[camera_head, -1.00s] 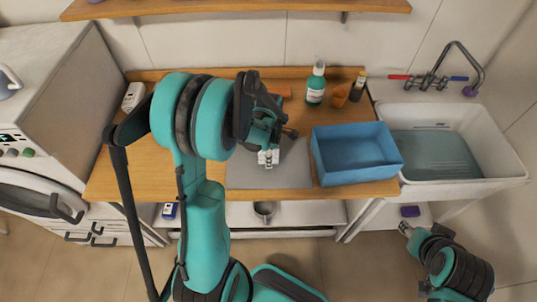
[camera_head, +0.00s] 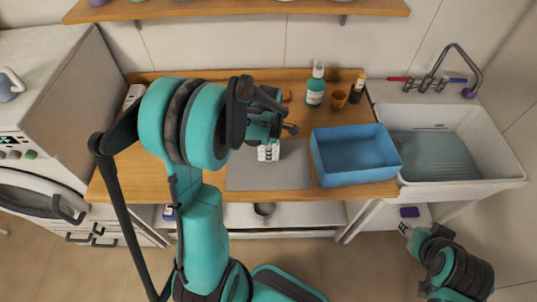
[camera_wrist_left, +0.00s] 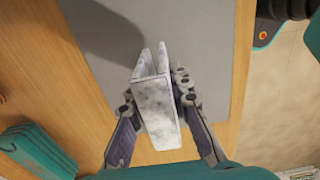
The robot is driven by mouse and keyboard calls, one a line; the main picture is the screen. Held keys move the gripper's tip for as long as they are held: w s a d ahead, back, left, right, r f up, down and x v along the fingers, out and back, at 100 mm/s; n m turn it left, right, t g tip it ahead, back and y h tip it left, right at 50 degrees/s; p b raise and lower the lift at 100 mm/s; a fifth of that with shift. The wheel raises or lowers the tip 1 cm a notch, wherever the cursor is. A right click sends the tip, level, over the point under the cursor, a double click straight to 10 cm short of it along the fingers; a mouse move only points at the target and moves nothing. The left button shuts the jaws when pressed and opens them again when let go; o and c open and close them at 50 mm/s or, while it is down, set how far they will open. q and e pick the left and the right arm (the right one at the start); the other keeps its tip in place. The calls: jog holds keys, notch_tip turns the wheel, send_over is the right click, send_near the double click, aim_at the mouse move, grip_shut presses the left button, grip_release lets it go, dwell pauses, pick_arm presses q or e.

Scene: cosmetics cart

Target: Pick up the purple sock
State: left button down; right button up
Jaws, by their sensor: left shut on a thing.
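No clear purple sock shows. My left gripper (camera_head: 268,152) is over the grey mat (camera_head: 295,180) on the wooden counter. In the left wrist view its fingers (camera_wrist_left: 165,105) are shut on a white marbled, slotted piece (camera_wrist_left: 158,110), above the mat. My right gripper (camera_head: 404,228) is small at the lower right, in front of the shelf under the sink, and its jaws are too small to read.
A blue open bin (camera_head: 357,180) stands right of the mat. A green bottle (camera_head: 315,88), an orange cup (camera_head: 338,99) and a dark bottle (camera_head: 357,88) stand behind it. The white sink (camera_head: 480,172) is at the right. A metal mug (camera_head: 264,209) is on the shelf below.

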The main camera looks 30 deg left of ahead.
pick_arm(q)
jog(key=d+r+p, duration=0.2)
jog(key=d+r, duration=0.6)
jog(key=d, duration=0.3)
jog(key=shift+s+d, duration=0.3)
jog(key=shift+s, duration=0.15)
jog(key=shift+f, duration=0.1)
